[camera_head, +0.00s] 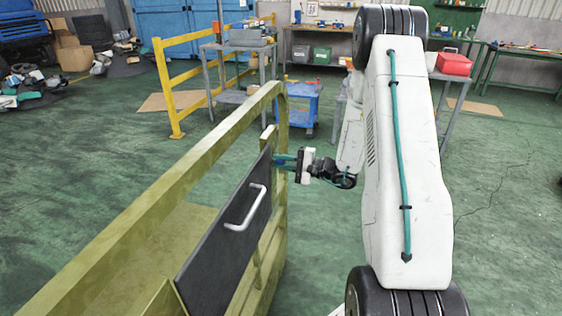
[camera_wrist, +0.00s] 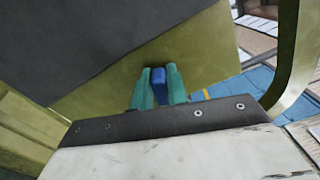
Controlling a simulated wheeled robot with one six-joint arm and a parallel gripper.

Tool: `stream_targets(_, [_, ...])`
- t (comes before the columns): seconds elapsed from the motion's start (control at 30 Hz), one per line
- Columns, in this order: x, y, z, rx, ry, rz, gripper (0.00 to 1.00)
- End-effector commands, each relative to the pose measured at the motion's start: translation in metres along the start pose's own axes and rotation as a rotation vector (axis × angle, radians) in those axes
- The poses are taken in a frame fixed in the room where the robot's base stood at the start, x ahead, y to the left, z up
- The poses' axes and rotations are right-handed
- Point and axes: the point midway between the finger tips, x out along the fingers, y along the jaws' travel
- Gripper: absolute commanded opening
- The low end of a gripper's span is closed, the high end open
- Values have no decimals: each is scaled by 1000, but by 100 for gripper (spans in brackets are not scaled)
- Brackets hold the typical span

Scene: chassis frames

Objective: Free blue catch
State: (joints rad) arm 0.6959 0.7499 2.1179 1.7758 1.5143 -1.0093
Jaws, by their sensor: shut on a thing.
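The blue catch (camera_wrist: 159,86) shows in the wrist view as a small blue piece against the olive-yellow chassis frame (camera_wrist: 205,55). My gripper (camera_wrist: 158,92) has its two teal fingers on either side of it, shut on it. In the head view my gripper (camera_head: 284,161) reaches left to the frame's far end, beside the top edge of a dark panel (camera_head: 222,252) with a pale handle (camera_head: 246,208). I cannot make out the catch in the head view.
The chassis frame's long top rail (camera_head: 165,193) runs along the left. Behind stand a yellow barrier (camera_head: 172,90), a blue cart (camera_head: 300,108) and a grey table holding a red box (camera_head: 453,64). Green floor (camera_head: 510,190) is free on the right.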

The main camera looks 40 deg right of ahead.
Motion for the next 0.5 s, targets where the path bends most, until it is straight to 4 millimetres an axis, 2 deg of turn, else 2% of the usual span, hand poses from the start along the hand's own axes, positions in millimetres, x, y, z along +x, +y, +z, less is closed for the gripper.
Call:
stream_targets(0.2, [-1,3,-1,-152,2,1,0])
stream_targets(0.5, [-1,4,-1,-276,2,2,0])
